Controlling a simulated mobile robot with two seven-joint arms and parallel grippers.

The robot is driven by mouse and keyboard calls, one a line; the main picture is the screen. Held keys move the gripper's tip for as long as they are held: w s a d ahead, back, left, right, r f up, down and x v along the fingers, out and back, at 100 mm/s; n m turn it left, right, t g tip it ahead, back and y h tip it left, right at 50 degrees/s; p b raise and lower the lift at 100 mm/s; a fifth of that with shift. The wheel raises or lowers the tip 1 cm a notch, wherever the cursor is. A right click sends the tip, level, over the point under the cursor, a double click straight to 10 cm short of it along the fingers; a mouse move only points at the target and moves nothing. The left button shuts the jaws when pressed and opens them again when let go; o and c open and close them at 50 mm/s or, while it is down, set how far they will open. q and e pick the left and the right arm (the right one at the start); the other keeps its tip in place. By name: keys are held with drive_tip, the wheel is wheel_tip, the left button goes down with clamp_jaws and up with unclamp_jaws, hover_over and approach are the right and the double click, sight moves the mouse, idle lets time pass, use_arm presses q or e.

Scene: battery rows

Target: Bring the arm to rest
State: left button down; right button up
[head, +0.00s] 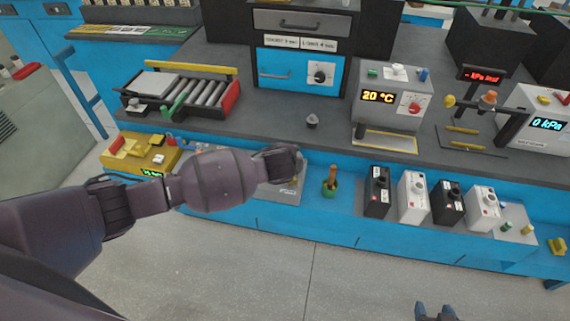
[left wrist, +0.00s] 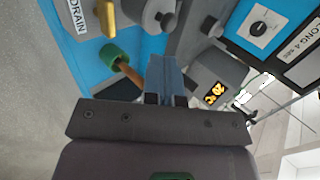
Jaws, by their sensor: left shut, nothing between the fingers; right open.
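My left arm reaches in from the left in the head view, over the front of the blue bench (head: 270,218). Its gripper is mostly hidden behind the wrist in that view. In the left wrist view my left gripper (left wrist: 165,75) shows its fingers together, with nothing between them. A green-based item with an orange-brown handle (head: 330,182) stands just right of the wrist; it also shows in the left wrist view (left wrist: 116,57), left of the fingers, apart from them. My right gripper (head: 435,312) is at the bottom edge of the head view, open and empty, above the floor.
Black and white boxes (head: 412,195) line the lower shelf to the right. A roller rack (head: 195,92), a 20 °C unit (head: 393,97) and a kPa unit (head: 537,118) stand on the dark upper top. A yellow device (head: 142,155) sits behind my left arm. The floor (head: 330,275) in front is clear.

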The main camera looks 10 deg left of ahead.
use_arm(q)
drive_tip(key=shift+s+f+v, duration=0.15)
drive_tip(key=shift+v, duration=0.65)
drive_tip(key=shift+s+f+v, duration=0.15)
drive_tip(key=shift+v, duration=0.65)
drive_tip(key=shift+s+f+v, duration=0.1)
drive_tip(key=shift+f+v, duration=0.05)
drive_tip(key=shift+v, duration=0.65)
use_arm(e)
drive_tip(key=shift+w+r, duration=0.1)
drive_tip(key=shift+r, duration=0.1)
